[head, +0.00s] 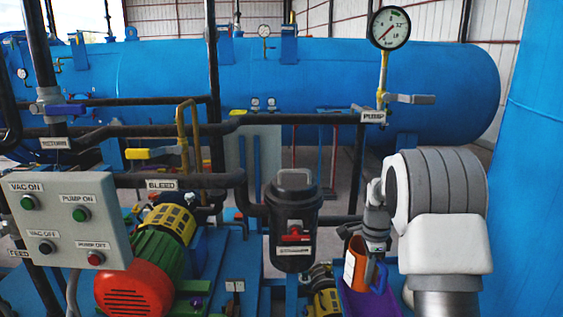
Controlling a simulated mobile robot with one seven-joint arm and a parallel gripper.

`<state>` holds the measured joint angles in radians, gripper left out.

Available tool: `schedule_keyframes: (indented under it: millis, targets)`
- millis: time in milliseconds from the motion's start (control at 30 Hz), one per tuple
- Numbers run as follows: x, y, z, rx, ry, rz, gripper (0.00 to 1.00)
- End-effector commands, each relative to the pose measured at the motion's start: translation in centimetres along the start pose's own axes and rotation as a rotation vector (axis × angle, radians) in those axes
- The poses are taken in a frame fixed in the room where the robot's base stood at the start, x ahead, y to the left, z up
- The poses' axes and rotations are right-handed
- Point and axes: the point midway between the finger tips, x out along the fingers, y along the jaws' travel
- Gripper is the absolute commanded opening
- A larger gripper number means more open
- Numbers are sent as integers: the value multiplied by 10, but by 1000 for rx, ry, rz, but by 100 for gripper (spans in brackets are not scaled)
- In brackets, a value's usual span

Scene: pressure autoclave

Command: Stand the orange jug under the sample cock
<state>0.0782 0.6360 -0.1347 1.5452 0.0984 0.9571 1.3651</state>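The orange jug (354,264) is at the lower right, upright as far as I can see, with a small white mark on its side. It is among blue and purple parts and partly hidden. My gripper (376,246) points down right beside the jug, at its upper right. Its fingertips are small and dark, and I cannot tell whether they touch the jug or are open or shut. No tap is labelled as the sample cock. A yellow-handled valve (140,153) on a bent yellow pipe sits above the BLEED label on the left.
A purple surface (366,303) is below the jug. A black strainer housing (294,215) stands left of my arm. A control box (70,220), red-green motor (140,285) and dark pipes crowd the left. A gauge (389,28) and grey-handled valve (411,99) rise behind my arm.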

Motion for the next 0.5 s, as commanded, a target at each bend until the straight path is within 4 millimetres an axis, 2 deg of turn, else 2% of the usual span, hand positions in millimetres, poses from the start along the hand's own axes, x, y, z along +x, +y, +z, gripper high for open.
schedule_keyframes:
  millis: [500]
  targets:
    - [34,51,42,-727,-11,5,0]
